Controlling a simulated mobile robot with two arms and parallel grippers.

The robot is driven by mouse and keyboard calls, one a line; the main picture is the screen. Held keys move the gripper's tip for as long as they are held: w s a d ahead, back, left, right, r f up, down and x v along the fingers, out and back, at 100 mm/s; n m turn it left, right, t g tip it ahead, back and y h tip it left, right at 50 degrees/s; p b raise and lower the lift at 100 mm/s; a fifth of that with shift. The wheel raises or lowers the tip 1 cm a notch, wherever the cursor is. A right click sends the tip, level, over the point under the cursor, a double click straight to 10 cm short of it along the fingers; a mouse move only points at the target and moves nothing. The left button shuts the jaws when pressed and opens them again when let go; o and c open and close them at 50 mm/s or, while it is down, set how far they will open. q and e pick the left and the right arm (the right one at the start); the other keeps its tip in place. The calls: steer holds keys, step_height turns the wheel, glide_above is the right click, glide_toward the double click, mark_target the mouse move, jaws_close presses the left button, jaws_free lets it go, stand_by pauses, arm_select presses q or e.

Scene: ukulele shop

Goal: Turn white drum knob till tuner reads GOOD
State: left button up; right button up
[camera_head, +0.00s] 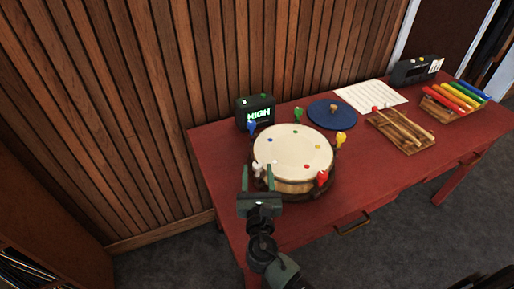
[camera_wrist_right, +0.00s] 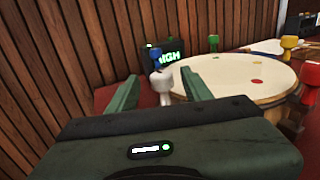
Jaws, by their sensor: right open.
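The drum (camera_head: 293,152) stands on the red table with coloured knobs around its rim. Its white knob (camera_head: 257,170) is at the near left of the rim; it also shows in the right wrist view (camera_wrist_right: 162,84). The tuner (camera_head: 256,110) behind the drum reads HIGH in green; it also shows in the wrist view (camera_wrist_right: 168,53). My right gripper (camera_head: 258,180) is open at the near left of the drum. In the wrist view the white knob appears between its two fingers (camera_wrist_right: 157,86), which look apart from it. My left gripper is not in view.
The blue knob (camera_head: 252,127) is beside the tuner, and the red knob (camera_head: 321,179) is at the drum's near right. A blue disc (camera_head: 332,114), paper sheet (camera_head: 370,96), wooden tray with mallets (camera_head: 402,132) and xylophone (camera_head: 455,97) lie farther right. A wood-panelled wall (camera_head: 130,100) stands behind.

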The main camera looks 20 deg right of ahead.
mark_target(257, 163)
steer(key=x, duration=0.3)
steer(key=shift+w+d+r+p, duration=0.1)
steer(key=shift+w+r+p, duration=0.15)
steer(key=shift+r+p, duration=0.05)
steer(key=shift+f+x, duration=0.25)
steer(key=shift+x, duration=0.9)
steer(key=shift+w, duration=0.2)
steer(key=shift+d, duration=0.1)
steer(key=c, duration=0.9)
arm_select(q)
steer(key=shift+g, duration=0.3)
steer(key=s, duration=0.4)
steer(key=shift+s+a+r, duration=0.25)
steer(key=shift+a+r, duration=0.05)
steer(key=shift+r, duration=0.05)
arm_select(e)
jaws_close()
